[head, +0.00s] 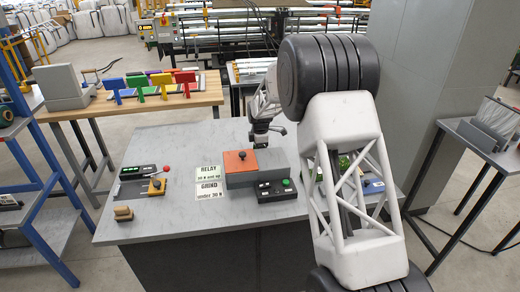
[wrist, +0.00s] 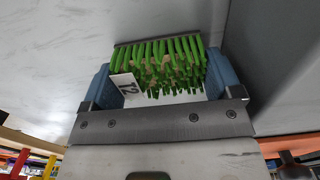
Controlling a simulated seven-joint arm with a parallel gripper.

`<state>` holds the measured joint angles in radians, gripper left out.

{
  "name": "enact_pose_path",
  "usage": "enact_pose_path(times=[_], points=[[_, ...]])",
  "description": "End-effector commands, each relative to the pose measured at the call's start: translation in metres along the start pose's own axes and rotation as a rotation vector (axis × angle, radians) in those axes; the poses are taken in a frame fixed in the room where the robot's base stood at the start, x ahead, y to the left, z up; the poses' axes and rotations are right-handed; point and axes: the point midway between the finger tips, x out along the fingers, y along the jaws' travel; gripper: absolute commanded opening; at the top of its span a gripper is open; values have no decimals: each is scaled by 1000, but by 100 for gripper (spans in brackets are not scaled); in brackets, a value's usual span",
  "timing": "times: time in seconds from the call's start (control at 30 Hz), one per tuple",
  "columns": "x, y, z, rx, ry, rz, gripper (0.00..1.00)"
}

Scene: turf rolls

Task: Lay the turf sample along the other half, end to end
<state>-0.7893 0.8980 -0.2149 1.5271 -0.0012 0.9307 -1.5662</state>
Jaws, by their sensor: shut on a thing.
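My gripper (head: 262,138) is behind the grey box on the grey table in the head view. In the wrist view its two blue fingers (wrist: 160,78) are shut on the turf sample (wrist: 180,58), one finger at each side. The sample has green bristles, a dark backing edge and a white tag (wrist: 126,86) that seems to read 12. I cannot make out the held sample in the head view. A green patch (head: 345,163) shows on the table through my arm's lattice; I cannot tell whether it is the other half.
The grey box (head: 273,163) with an orange knobbed plate (head: 241,160) stands mid-table. A black button box (head: 276,190) sits before it. RELAY and GRIND cards (head: 209,181) and a lever panel (head: 145,182) lie left. A wooden block (head: 123,213) is near the front edge.

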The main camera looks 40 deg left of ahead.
Motion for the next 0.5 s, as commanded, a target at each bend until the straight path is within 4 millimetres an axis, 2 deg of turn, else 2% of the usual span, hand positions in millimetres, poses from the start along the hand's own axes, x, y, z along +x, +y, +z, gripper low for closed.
enact_pose_path(times=[0.1, 0.13, 0.17, 0.5], points=[[2, 0, 0, 0, 0, 0, 58], [2, 0, 0, 0, 0, 0, 89], [2, 0, 0, 0, 0, 0, 94], [2, 0, 0, 0, 0, 0, 95]])
